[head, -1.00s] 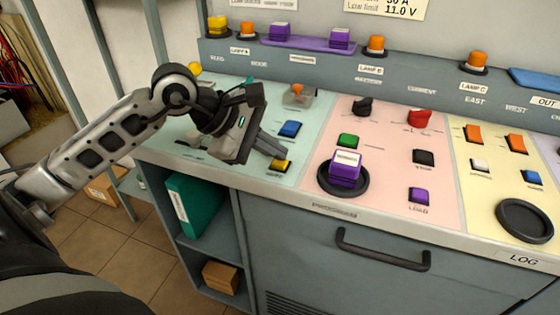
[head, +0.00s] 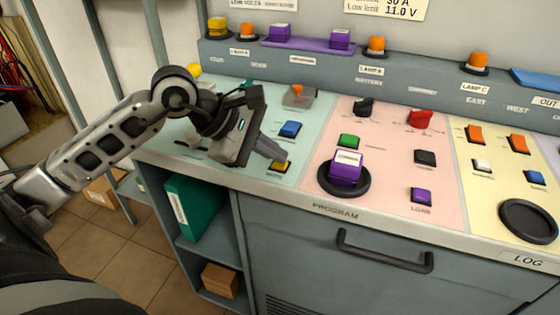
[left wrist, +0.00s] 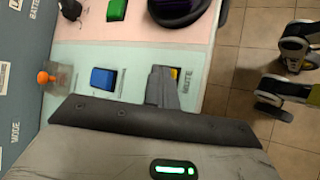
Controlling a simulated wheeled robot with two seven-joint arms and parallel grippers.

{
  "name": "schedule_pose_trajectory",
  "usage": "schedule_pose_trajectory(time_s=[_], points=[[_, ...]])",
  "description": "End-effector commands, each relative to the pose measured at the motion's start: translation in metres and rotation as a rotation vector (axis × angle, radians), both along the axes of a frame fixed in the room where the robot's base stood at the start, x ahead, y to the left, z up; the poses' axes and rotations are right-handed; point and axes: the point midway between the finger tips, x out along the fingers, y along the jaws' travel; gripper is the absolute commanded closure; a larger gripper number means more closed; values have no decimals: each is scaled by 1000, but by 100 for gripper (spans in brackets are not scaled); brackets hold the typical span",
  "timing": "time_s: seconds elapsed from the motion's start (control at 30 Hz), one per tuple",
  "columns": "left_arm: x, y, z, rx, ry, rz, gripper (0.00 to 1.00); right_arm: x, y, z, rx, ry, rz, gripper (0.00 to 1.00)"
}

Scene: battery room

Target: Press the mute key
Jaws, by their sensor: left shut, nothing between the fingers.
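The mute key is a small yellow key (head: 281,167) near the front edge of the pale green panel section. My left gripper (head: 284,157) is shut and empty. My right gripper is not seen.
A blue key (head: 289,129) lies just behind the yellow one. A guarded orange switch (head: 298,94) stands farther back. A purple block (head: 346,168) sits on a round black dish (head: 362,186) to the right. Open shelves with a green binder (head: 193,208) are below the panel's front edge.

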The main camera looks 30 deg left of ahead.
Motion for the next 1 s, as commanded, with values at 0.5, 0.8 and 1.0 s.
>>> schedule_pose_trajectory(time_s=[0.5,0.8,1.0], points=[[0,0,15,2,2,-1,100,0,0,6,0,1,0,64],[0,0,17,1,2,-1,100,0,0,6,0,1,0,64],[0,0,25,1,1,-1,100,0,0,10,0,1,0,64]])
